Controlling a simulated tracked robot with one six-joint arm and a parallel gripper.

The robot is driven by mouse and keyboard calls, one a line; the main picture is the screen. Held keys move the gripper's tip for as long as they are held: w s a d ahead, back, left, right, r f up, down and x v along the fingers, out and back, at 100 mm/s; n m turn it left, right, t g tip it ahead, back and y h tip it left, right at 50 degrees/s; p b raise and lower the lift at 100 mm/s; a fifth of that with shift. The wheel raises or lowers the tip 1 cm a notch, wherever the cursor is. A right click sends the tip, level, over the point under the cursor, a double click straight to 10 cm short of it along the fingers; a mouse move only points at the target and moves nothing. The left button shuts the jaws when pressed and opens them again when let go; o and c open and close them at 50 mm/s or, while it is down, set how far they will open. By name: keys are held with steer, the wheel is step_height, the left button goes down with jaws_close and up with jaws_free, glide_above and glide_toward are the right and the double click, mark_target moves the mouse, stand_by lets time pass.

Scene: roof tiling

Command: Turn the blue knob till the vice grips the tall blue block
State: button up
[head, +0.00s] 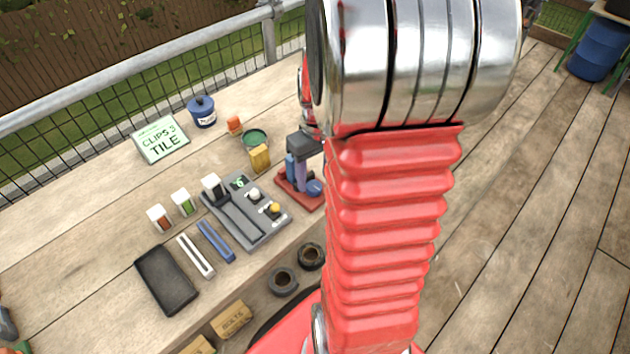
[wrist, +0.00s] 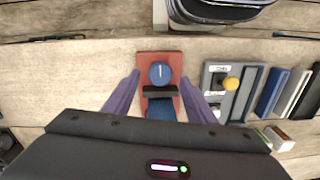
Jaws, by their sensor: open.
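The vice has a red base (wrist: 145,62) and a dark jaw bar (wrist: 160,92). Its round blue knob (wrist: 161,72) carries a white line pointing away from my gripper body in the wrist view; the knob also shows in the head view (head: 315,188). The blue block (wrist: 161,109) lies behind the bar, partly hidden by my gripper body. I cannot tell whether the jaws touch it. My gripper (wrist: 160,79) is open and empty, its purple fingers on either side of the vice, apart from the knob. In the head view my gripper (head: 301,183) is over the vice.
A grey panel (wrist: 214,76) with a yellow knob (wrist: 231,83) stands right of the vice in the wrist view. A yellow block (head: 260,158), green tin (head: 255,139) and two dark rings (head: 284,281) are nearby. A black tray (head: 166,278) lies farther left on the table.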

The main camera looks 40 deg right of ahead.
mark_target(314, 186)
steer(key=shift+f, duration=1.5)
steer(key=c, duration=1)
